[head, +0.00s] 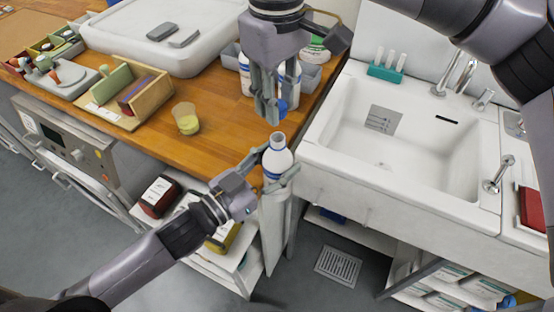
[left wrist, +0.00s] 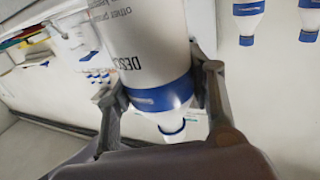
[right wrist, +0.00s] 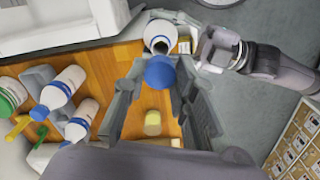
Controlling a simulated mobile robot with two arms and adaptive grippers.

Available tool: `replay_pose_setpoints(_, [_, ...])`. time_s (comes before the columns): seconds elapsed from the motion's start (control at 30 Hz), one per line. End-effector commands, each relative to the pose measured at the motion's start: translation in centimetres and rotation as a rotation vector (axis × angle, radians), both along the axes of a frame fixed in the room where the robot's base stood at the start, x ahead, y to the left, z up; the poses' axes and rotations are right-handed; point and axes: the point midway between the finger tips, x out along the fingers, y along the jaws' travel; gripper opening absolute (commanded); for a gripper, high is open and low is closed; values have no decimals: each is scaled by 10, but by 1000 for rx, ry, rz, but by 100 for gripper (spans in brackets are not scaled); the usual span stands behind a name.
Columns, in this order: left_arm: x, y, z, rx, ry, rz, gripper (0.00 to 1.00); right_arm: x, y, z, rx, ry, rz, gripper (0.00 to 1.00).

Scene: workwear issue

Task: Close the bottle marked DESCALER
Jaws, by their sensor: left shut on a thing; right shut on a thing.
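The DESCALER bottle (head: 277,160) is white with a blue band, upright, with an open neck. My left gripper (head: 270,178) is shut around its body near the worktop's front edge. The left wrist view shows the bottle (left wrist: 145,50) close up between the fingers, with part of its lettering. My right gripper (head: 270,108) is above the bottle, shut on a blue cap (right wrist: 160,72). The cap also shows in the head view (head: 282,105), above the neck and apart from it. The right wrist view shows the open mouth (right wrist: 161,44) beyond the cap.
Other bottles with blue caps (right wrist: 63,88) stand in a grey caddy at the back of the wooden worktop. A cup of yellow liquid (head: 187,119) stands to the left. The white sink (head: 325,150) is to the right.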

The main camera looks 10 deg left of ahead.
Motion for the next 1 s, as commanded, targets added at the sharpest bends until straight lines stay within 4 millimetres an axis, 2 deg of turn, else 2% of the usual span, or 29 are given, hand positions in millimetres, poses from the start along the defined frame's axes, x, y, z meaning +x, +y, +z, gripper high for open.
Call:
replay_pose_setpoints(0.27, [0, 0, 1, -2, -2, -1, 0, 0, -1, -5, 0, 1, -1, 17])
replay_pose_setpoints(0.67, [0, 0, 1, -2, -2, 0, 0, 0, -1, -38, 0, 1, -1, 17])
replay_pose_setpoints(1.0, [0, 0, 1, -2, -2, -1, 0, -1, -1, -40, -1, -3, -1, 17])
